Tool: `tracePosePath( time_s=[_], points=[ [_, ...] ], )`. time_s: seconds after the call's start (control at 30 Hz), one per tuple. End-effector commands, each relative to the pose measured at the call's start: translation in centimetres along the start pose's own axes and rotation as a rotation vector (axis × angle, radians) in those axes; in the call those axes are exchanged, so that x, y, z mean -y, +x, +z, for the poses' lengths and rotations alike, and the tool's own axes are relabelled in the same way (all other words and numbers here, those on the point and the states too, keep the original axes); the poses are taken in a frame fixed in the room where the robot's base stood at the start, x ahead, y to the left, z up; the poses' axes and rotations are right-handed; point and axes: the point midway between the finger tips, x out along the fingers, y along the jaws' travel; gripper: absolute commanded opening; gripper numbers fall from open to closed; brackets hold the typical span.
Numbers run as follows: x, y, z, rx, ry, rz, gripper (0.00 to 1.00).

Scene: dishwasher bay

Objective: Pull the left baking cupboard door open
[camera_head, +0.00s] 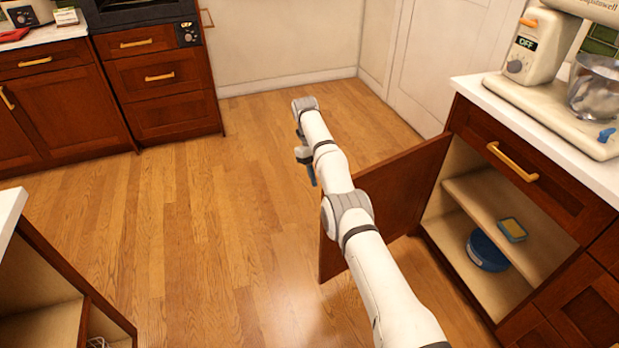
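The dark red-brown left cupboard door (405,188) stands swung wide open from the cupboard (448,146) at the right, jutting out over the floor. My white arm crosses in front of the door and hides part of it. My gripper (311,176) is small and seen from behind, over the floor to the left of the door's outer part. It appears apart from the door, though depth is hard to judge. I cannot make out its fingers well enough to tell open from shut. The door's handle is not visible.
Inside the cupboard are a shelf, a blue bowl (487,252) and a yellow-and-blue sponge (512,229). A white mixer (541,112) stands on the counter above. The wooden floor (230,230) is clear. Another open cabinet (62,290) is at the lower left.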

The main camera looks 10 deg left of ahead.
Motion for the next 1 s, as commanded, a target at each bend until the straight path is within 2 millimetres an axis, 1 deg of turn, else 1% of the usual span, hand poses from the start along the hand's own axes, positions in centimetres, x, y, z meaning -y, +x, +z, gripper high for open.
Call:
tracePosePath(
  time_s=[0.03, 0.1, 0.4, 0.57, 0.67, 0.77, 0.87, 0.9, 0.97, 1.0],
  points=[
    [1.2, 0.7, 0.8, 0.042, 0.012, -0.010, 0.36],
    [1.7, 0.8, 0.8, 0.049, 0.018, -0.009, 0.36],
    [2.0, 0.8, 0.7, 0.046, 0.024, -0.006, 0.36],
    [2.3, 0.3, 0.5, 0.050, 0.006, -0.006, 0.24],
    [3.1, -1.1, -0.2, 0.064, -0.048, -0.006, 0.16],
    [4.4, -3.7, -1.5, 0.091, -0.156, -0.010, 0.08],
    [5.9, -6.7, -3.7, 0.125, -0.305, -0.020, 0.00],
    [6.4, -7.8, -4.7, 0.138, -0.369, -0.026, 0.00],
    [7.2, -9.4, -6.4, 0.158, -0.460, -0.038, 0.00],
    [7.6, -10.3, -7.6, 0.170, -0.522, -0.047, 0.00]
  ],
)
